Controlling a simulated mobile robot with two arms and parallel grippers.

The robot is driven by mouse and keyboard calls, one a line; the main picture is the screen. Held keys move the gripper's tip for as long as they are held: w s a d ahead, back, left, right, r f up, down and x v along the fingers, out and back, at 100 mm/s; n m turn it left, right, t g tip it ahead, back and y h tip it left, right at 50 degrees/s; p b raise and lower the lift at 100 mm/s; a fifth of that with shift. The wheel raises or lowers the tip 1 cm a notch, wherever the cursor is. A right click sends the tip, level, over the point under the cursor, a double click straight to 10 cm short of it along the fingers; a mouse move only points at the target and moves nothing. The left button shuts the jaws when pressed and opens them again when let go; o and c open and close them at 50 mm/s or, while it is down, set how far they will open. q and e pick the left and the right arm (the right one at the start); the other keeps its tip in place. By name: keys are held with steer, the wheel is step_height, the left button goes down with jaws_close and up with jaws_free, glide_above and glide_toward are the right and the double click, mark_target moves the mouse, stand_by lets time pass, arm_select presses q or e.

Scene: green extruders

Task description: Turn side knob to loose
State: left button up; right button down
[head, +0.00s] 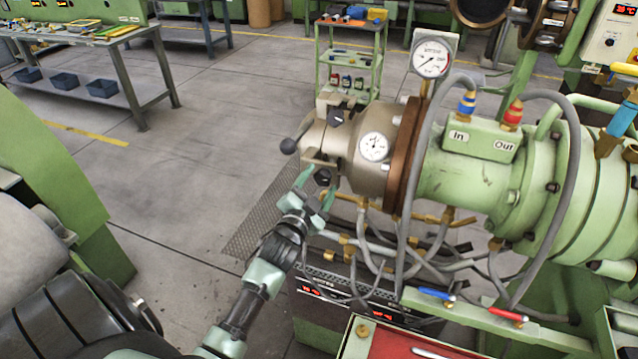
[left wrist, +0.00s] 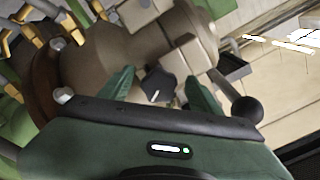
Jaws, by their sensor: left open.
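The side knob (head: 323,177) is a small black lobed knob low on the side of the tan metal extruder head (head: 348,150). In the left wrist view the knob (left wrist: 160,84) shows a white mark on its face, which points down in that picture. My left gripper (head: 316,187) is open, with its green fingers reaching up to the knob. In the left wrist view the fingertips (left wrist: 160,86) are on either side of the knob, with gaps between. I cannot tell how deep the knob sits between them. My right gripper is not in view.
A lever with a black ball end (head: 289,146) sticks out beside the knob; the ball also shows in the left wrist view (left wrist: 246,109). Grey hoses (head: 375,250) and brass fittings hang below the head. A green tool cart (head: 350,58) stands behind.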

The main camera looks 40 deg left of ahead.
arm_select(q)
steer(key=b+v, duration=0.2)
steer(key=v, duration=0.5)
steer(key=shift+s, duration=0.4)
steer(key=shift+f, duration=0.1)
steer(key=s+d+f+n+g+h+b, duration=0.1)
steer(key=s+d+f+g, duration=0.25)
steer(key=f, duration=0.95)
steer(key=s+d+f+g+h, duration=0.15)
steer(key=s+f, duration=0.25)
steer(key=f, duration=0.8)
steer(key=s+d+f+n+g+h+b, duration=0.1)
steer(key=s+d+f+g, duration=0.2)
steer(key=f, duration=1)
steer(key=s+d+f+g, duration=0.1)
steer(key=s+f+g, duration=0.1)
steer(key=s+f, duration=0.5)
steer(key=s+d+f+g, duration=0.2)
steer(key=s+f, duration=0.5)
steer(key=s, duration=0.8)
steer(key=s+d+f+n+g+b, duration=0.1)
steer(key=s+f+g, duration=0.3)
steer(key=s+f, duration=0.3)
steer(key=s+h, duration=0.1)
steer(key=s, duration=0.3)
steer(key=shift+d, duration=0.35)
